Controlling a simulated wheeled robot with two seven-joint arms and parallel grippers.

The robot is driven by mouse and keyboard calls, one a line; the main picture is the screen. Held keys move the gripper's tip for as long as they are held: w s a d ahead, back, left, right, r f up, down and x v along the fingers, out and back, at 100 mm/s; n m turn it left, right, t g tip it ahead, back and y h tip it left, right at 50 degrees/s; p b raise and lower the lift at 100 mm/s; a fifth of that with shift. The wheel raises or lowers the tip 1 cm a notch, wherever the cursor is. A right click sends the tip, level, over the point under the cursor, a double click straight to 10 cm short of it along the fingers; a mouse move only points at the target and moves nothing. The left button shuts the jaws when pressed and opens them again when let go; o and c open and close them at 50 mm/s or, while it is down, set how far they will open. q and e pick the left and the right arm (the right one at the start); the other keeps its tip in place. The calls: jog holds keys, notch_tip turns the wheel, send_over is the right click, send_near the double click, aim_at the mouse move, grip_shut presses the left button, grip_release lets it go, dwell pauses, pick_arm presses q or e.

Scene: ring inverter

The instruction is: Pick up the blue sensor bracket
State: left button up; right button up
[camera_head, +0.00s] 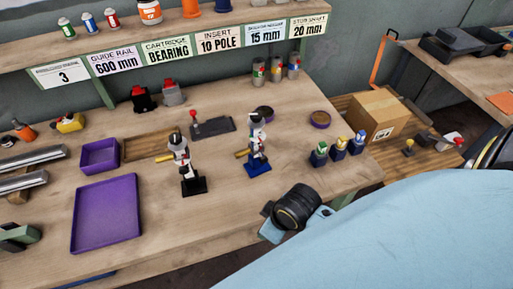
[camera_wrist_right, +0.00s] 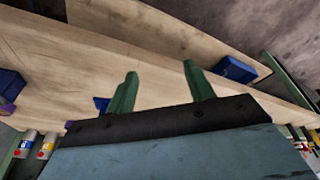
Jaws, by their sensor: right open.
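A small stand with a blue base (camera_head: 258,166), a white and black upper part and a yellow handle is upright on the bench in the head view. I cannot tell for sure that it is the blue sensor bracket. A similar stand with a black base (camera_head: 193,187) is to its left. In the right wrist view, blue pieces show at the left (camera_wrist_right: 12,82), behind a finger (camera_wrist_right: 101,104) and at the right (camera_wrist_right: 235,68); which objects they are is unclear. My right gripper (camera_wrist_right: 160,69) is open, its two green fingers apart with nothing between them. My left gripper is not visible.
A purple tray (camera_head: 106,214) and a purple bin (camera_head: 99,156) are on the left. Several small blue-bodied holders (camera_head: 338,149) stand near the bench's right edge. A cardboard box (camera_head: 374,115) is beyond it. Bare bench lies in front of the stands. A labelled shelf (camera_head: 168,50) runs behind.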

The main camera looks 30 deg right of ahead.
notch_tip(320, 180, up, 10)
jog(key=w+a+n+y+p, duration=0.1)
jog(key=w+a+n, duration=0.1)
jog(key=n, duration=0.2)
jog(key=w+a+r+n, duration=0.2)
jog(key=w+a+n, duration=0.1)
jog(key=w+n, duration=0.3)
notch_tip(320, 180, up, 14)
jog(key=n+g+h, duration=0.2)
jog(key=n+g, duration=0.1)
jog(key=n, duration=1.7)
send_over(257, 123)
jog(key=shift+d, duration=0.1)
jog(key=shift+w+d, duration=0.1)
jog(key=shift+d, duration=0.1)
notch_tip(257, 123, down, 8)
jog(key=shift+r+p, duration=0.2)
jog(key=shift+p, duration=0.1)
jog(key=shift+w+a+f+p, duration=0.1)
jog(key=shift+f+p, duration=0.05)
jog(key=shift+f, duration=1.2)
jog(key=shift+w+a+f+p, duration=0.1)
jog(key=shift+f+p, duration=0.05)
jog(key=shift+f, duration=1.2)
jog(key=shift+s, duration=0.1)
